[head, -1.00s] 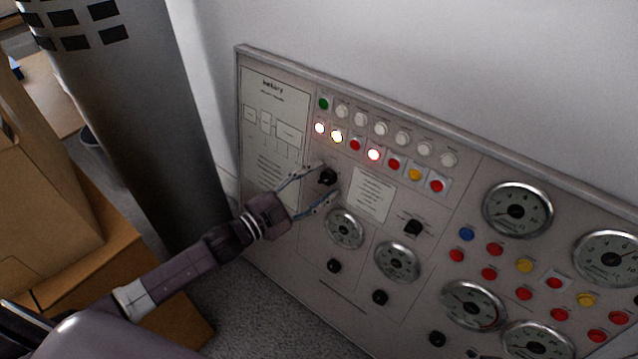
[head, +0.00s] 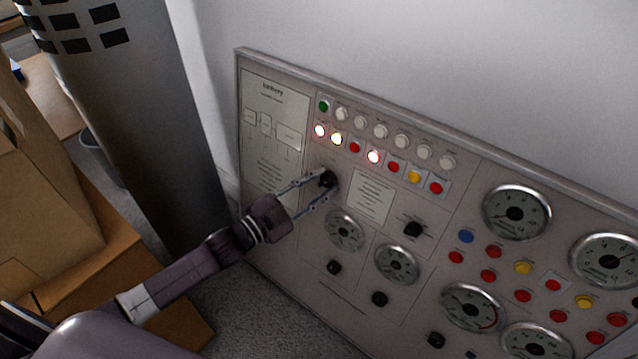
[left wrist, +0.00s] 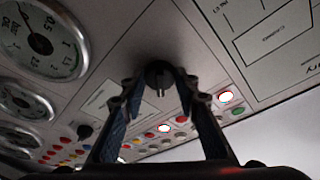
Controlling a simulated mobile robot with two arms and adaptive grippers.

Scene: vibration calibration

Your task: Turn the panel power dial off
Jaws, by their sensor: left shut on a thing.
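The panel (head: 300,235) is a grey board of lights, gauges and knobs against the wall. The power dial appears to be the black knob (head: 327,178) below the rows of lights, right of the printed sheet. My left gripper (head: 322,187) reaches in from the left and is shut on this dial, a finger on either side. In the left wrist view, the dial (left wrist: 158,76) shows between the tips of my left gripper (left wrist: 160,88), with its pointer ridge partly visible. The dial's markings are too small to read. My right gripper is not in view.
Another black knob (head: 413,229) sits to the right, and round gauges (head: 344,230) lie just below the gripper. A grey column (head: 130,120) and cardboard boxes (head: 90,260) stand left of the panel.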

